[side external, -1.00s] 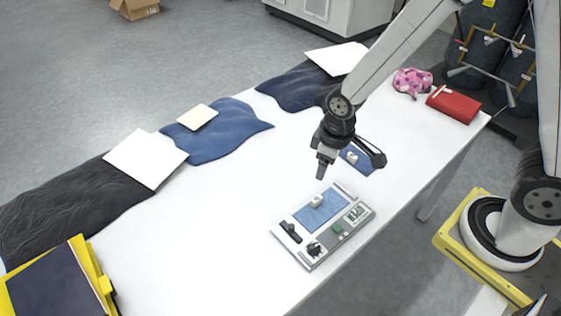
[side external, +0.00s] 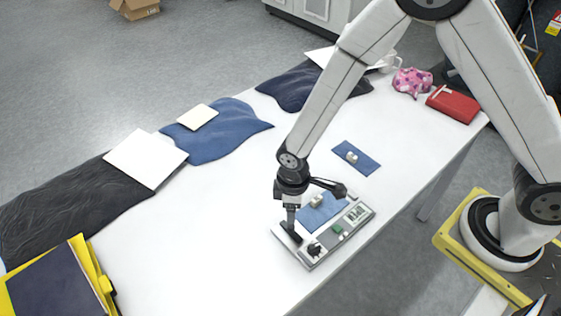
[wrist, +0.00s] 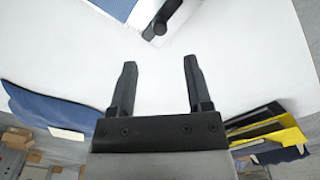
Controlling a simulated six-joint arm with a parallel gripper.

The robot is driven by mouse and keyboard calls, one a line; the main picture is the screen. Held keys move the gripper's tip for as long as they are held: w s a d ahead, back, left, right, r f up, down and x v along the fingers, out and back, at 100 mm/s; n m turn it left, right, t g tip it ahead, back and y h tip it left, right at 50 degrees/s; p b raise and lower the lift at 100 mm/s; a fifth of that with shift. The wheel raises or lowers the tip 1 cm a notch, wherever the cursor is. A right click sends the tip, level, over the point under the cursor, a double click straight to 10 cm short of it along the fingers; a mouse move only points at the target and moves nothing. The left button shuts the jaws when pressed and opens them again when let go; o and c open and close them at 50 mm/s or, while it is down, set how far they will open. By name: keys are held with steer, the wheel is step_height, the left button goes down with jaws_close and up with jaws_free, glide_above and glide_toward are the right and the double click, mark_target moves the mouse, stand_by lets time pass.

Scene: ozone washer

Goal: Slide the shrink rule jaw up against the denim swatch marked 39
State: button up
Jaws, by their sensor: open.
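The grey shrink rule (side external: 310,262) lies on the white table. Its black jaw (side external: 297,239) is near the left end, with a gap between it and the blue denim swatch (side external: 322,214) on the rule. A small white tag sits on the swatch; I cannot read its number. My gripper (side external: 291,226) points down close over the jaw and partly hides it; contact cannot be told in the side view. In the wrist view, my gripper (wrist: 159,63) is open with nothing between its fingers, and the black jaw (wrist: 173,12) shows beyond the fingertips at the top edge.
A second small blue swatch (side external: 356,158) with a white piece lies behind the rule. Dark and blue cloths (side external: 222,130) with pale cards line the far edge. A yellow tray (side external: 88,275) is at lower left; a red case (side external: 453,103) is at upper right. White table lies bare between.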

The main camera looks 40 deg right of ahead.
mark_target(291, 229)
steer(key=shift+f, duration=3.75)
steer(key=c, duration=0.8)
